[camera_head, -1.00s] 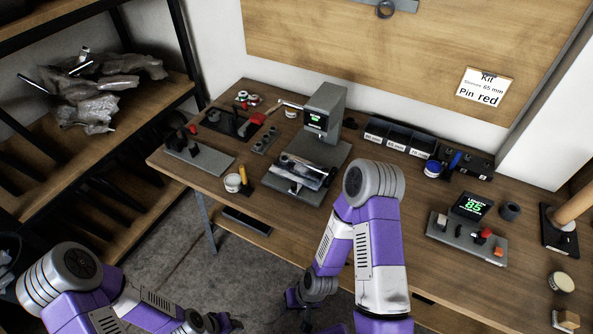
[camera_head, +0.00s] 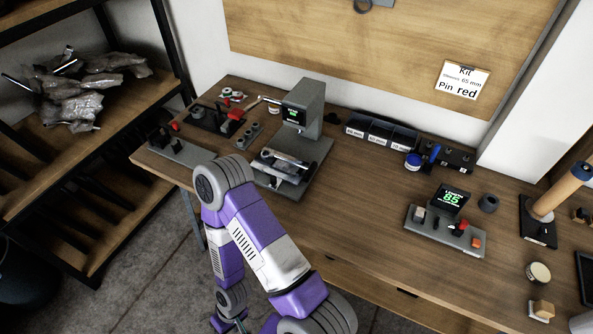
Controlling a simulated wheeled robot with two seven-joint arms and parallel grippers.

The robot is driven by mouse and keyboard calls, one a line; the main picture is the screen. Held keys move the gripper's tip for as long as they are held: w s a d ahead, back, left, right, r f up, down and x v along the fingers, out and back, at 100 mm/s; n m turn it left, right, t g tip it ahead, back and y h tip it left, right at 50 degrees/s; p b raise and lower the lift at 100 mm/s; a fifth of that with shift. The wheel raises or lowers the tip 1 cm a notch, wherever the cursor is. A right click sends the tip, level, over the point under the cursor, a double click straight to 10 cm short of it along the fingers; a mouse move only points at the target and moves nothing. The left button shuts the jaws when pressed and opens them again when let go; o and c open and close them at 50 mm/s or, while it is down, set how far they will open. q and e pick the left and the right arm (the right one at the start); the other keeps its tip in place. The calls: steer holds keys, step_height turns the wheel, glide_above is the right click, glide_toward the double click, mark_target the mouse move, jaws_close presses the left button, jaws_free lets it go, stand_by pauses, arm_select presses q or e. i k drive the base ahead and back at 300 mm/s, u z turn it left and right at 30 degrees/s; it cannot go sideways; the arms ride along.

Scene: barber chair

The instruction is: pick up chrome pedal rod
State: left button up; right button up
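A thin chrome rod (camera_head: 286,158) lies across the fixture of the grey press on the workbench. Another bright rod end (camera_head: 15,79) sticks out of the crumpled grey bags on the left shelf. I cannot tell which is the pedal rod. My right arm comes in from the bottom, with its elbow in front of the bench's front edge and its forearm hanging down. My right gripper (camera_head: 228,324) is at the bottom edge, mostly cut off, well below the bench top and away from both rods. My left gripper is out of view.
The grey press (camera_head: 304,112) stands on the wooden workbench (camera_head: 350,205). Labelled dark bins (camera_head: 381,135) stand behind. A device with a green "85" display (camera_head: 449,199) sits right. Grey bags (camera_head: 75,92) fill the left shelf.

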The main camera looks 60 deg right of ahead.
mark_target(308, 173)
steer(key=k, duration=0.15)
steer(key=z, duration=1.1)
